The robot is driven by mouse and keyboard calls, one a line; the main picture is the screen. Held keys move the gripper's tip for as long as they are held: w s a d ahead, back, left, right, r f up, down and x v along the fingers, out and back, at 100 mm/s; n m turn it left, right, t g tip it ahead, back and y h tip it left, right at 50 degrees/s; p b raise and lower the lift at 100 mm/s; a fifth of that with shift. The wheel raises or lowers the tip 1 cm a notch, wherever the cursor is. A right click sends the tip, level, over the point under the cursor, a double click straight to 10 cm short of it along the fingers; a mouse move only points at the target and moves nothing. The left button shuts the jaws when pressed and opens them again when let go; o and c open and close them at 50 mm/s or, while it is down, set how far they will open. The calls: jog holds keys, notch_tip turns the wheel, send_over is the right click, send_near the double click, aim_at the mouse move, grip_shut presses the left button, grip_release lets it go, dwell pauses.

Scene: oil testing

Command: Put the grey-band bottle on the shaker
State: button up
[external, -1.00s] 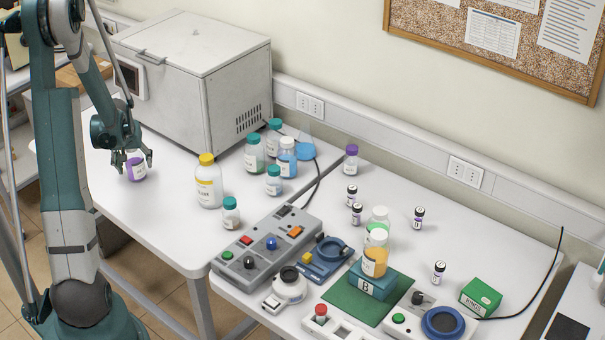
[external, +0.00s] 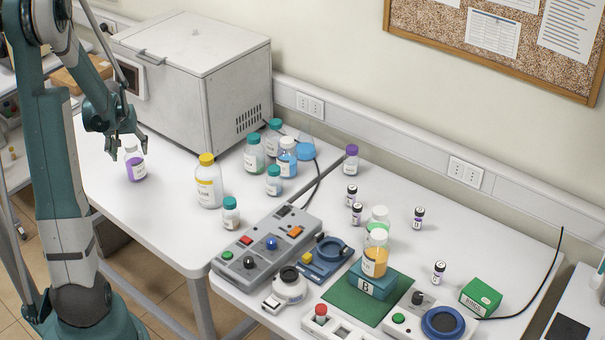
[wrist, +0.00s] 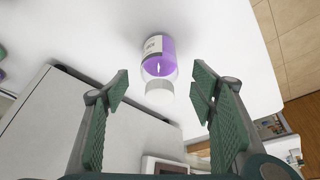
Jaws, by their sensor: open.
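My gripper (external: 129,153) is open and empty above the left table, just above a bottle of purple liquid (external: 137,169) with a pale cap. The wrist view shows that bottle (wrist: 159,55) ahead of my open fingers (wrist: 160,84), standing on the table and apart from them. I cannot make out a grey band on any bottle for certain. A device with a round blue plate (external: 443,322) at the front right may be the shaker. A smaller blue device with a round top (external: 332,250) stands beside the grey control box; I cannot tell which is the shaker.
A white box-shaped machine (external: 190,75) stands close behind my gripper. A yellow-capped bottle (external: 208,185) and several teal-capped bottles (external: 254,155) stand to the right. An orange bottle (external: 375,258) sits on the block marked B (external: 366,288). The left table's front (external: 170,225) is clear.

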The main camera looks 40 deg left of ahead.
jog(key=shift+v, duration=1.7)
jog(key=shift+d, duration=0.1)
jog(key=w+d+r+m+t, duration=0.1)
jog(key=d+r, duration=0.4)
jog(key=d, duration=0.5)
jog(key=d+r+m, duration=0.2)
jog(key=d+r, duration=0.2)
jog(key=d, duration=0.5)
jog(key=w+d+r+m+t, duration=0.1)
jog(key=d+r, duration=0.4)
jog(key=d, duration=0.5)
jog(key=s+d+r+m+h, duration=0.1)
jog(key=s+d, duration=0.3)
jog(key=d, duration=0.4)
jog(key=s+d+r+m+t+h, duration=0.1)
jog(key=s+d+m, duration=0.1)
jog(key=s+d, duration=0.2)
jog(key=s+d+r+m+t+h, duration=0.1)
jog(key=s+d, duration=0.4)
jog(key=d, duration=0.6)
jog(key=shift+d+r+m, duration=0.2)
jog(key=shift+d+m, duration=0.1)
jog(key=shift+m, duration=0.2)
